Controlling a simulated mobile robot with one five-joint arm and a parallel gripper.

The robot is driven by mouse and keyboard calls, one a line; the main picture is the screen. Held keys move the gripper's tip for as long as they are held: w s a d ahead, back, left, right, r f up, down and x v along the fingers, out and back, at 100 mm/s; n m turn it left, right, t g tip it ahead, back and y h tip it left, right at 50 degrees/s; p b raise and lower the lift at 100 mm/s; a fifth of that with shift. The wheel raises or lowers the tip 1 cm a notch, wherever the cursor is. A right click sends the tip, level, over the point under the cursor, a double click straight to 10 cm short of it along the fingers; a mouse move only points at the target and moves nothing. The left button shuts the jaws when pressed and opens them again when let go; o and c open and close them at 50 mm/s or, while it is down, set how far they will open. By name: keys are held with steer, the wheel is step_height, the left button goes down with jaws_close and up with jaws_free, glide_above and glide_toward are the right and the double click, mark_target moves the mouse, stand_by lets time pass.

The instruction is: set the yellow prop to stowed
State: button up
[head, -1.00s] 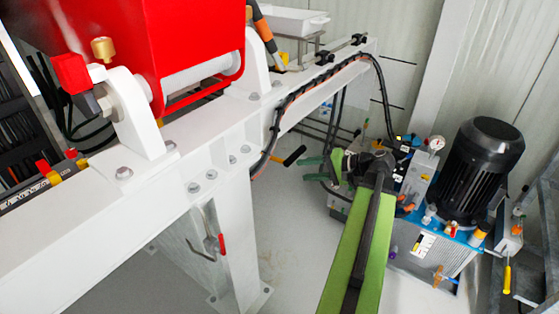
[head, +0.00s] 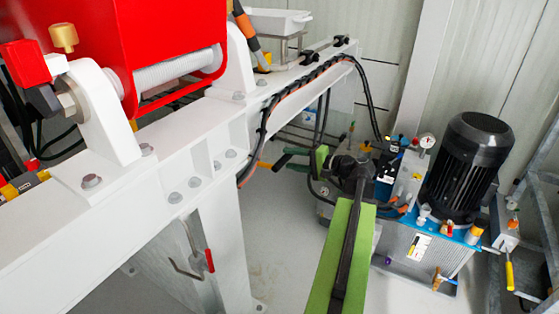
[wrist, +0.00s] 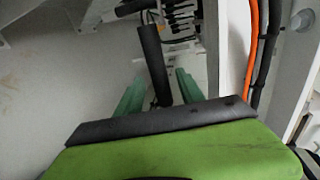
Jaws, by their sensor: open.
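My gripper (head: 281,165), with green fingers, is at this lever, beside the beam. In the wrist view, a black cylindrical grip (wrist: 152,55) runs between the two open fingers of my gripper (wrist: 158,88). Whether either finger touches it cannot be told. The lever's mount is hidden.
The white beam (head: 130,180) with its cables fills the left. A red-handled lever (head: 209,260) hangs on its leg. A black motor (head: 468,165) on a blue-topped unit stands at the right, with a yellow handle (head: 510,275) beyond. Pale floor lies between.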

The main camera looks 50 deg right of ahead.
steer(key=x, duration=0.5)
steer(key=shift+w+f+b, duration=0.1)
steer(key=shift+w+b, duration=0.15)
steer(key=shift+b, duration=0.1)
steer(key=shift+c, duration=0.5)
jaws_close()
stand_by(0.5)
